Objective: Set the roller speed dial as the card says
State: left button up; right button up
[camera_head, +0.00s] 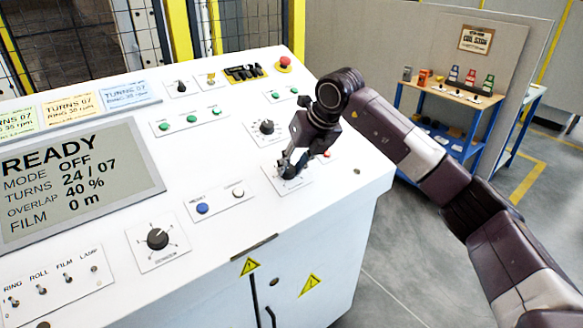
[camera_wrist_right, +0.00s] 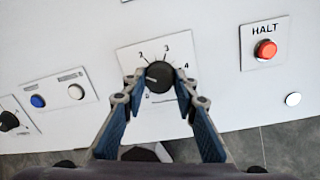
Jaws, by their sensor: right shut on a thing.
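My right gripper (camera_head: 290,163) reaches down onto a black dial (camera_head: 289,171) near the right edge of the white console. In the right wrist view the two fingertips (camera_wrist_right: 160,82) are closed about the sides of this dial (camera_wrist_right: 159,76). Its plate shows 2, 3 and 4 around the top; a lower mark is unclear. The knob's white line appears to point left. The dial's name is not readable. Three cards, green (camera_head: 14,121), orange (camera_head: 72,108) and blue (camera_head: 130,94), stand above the display and show turns and ring rpm; any roller line is too small to read.
The display (camera_head: 80,185) reads READY, mode OFF, turns 24/07, overlap 40 %, film 0. Other dials (camera_head: 157,238) (camera_head: 267,127), a blue button (camera_head: 202,208), toggle switches (camera_head: 68,278) and a red HALT button (camera_wrist_right: 265,49) surround the held dial. A blue table (camera_head: 450,95) stands behind.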

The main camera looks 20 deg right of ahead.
jog(key=shift+r, duration=0.2)
jog(key=o, duration=1.2)
jog(key=shift+f, duration=0.1)
jog(key=shift+c, duration=0.2)
jog(key=v, duration=1.2)
